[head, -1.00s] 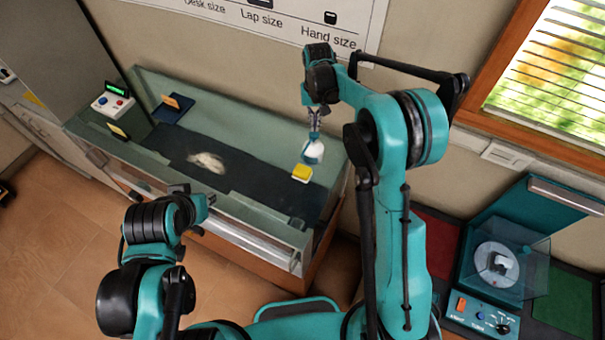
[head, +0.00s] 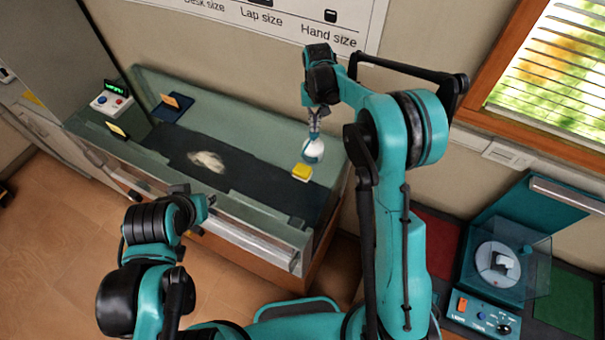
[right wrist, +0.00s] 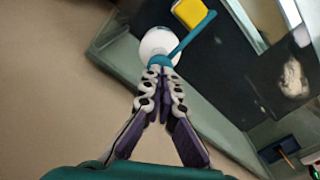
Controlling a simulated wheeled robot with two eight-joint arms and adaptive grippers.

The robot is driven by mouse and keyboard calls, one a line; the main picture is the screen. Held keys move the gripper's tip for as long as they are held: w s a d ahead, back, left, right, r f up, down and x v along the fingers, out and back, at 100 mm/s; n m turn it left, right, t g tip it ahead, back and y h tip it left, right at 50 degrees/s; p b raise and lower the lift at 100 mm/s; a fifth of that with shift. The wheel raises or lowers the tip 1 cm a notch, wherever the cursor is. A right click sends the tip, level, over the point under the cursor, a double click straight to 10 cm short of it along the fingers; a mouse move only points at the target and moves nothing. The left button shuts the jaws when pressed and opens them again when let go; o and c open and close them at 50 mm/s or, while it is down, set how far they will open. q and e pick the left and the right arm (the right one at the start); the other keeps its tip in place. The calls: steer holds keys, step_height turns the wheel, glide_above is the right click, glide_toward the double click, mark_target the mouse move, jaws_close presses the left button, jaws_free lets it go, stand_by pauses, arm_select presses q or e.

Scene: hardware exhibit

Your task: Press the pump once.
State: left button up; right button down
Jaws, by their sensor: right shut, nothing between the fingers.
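The pump is a white bottle (head: 313,153) with a teal top, standing at the right end of the glass-walled case. In the right wrist view the white body (right wrist: 158,42) and the teal pump head with its long spout (right wrist: 188,40) show just past my fingertips. My right gripper (head: 315,122) is directly above the pump, shut and empty, its fingertips (right wrist: 160,72) at the teal head. I cannot tell for sure whether they touch it. My left gripper (head: 207,201) is low at the front of the case, and its finger state is unclear.
A yellow sponge-like block (head: 302,172) lies beside the pump. The glass case (head: 262,238) holds a dark mat with a pale smear (head: 206,161). A box with buttons (head: 112,100) stands at the left. A turntable-like device (head: 497,262) is at the right.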

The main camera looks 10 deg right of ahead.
steer(key=shift+f+b, duration=0.95)
steer(key=shift+f, duration=0.3)
steer(key=shift+r, duration=0.2)
steer(key=shift+r+p, duration=0.7)
steer(key=shift+r, duration=0.75)
step_height(320, 180, up, 6)
steer(key=p, duration=0.3)
